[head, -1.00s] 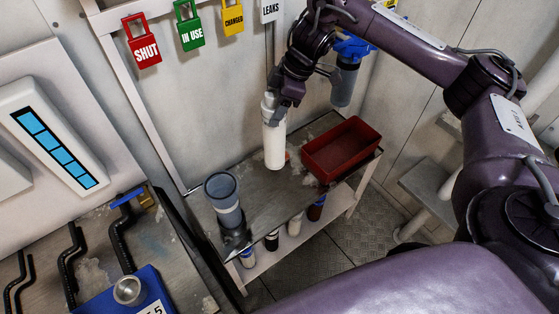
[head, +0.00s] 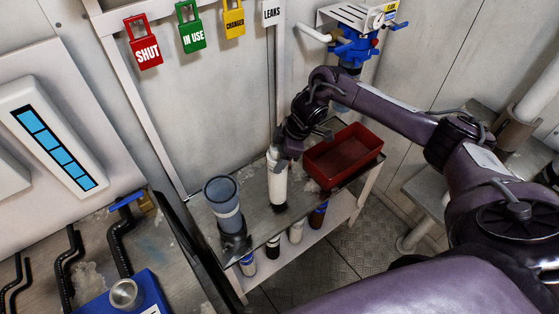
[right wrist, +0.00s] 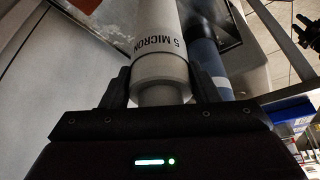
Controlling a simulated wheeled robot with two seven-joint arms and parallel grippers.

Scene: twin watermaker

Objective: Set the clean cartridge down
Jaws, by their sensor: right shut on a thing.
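The white cartridge (head: 277,182) stands roughly upright over the grey metal bench top (head: 255,184), between the blue-grey bowl and the red tray. My right gripper (head: 284,152) is shut on its upper end. A dark shadow lies close around its foot; I cannot tell whether it touches the bench. In the right wrist view the cartridge (right wrist: 160,66) sits between the fingers and shows "5 MICRON". My left gripper is absent from the head view; a dark gripper-like shape (right wrist: 307,32) at the right edge of the wrist view may be it, its opening unclear.
A blue-grey bowl (head: 222,195) stands left of the cartridge. A red tray (head: 343,158) is close on its right. Several small bottles (head: 296,231) stand on the lower shelf. A blue filter head (head: 355,45) hangs on the wall behind my arm. Bare bench remains around the cartridge.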

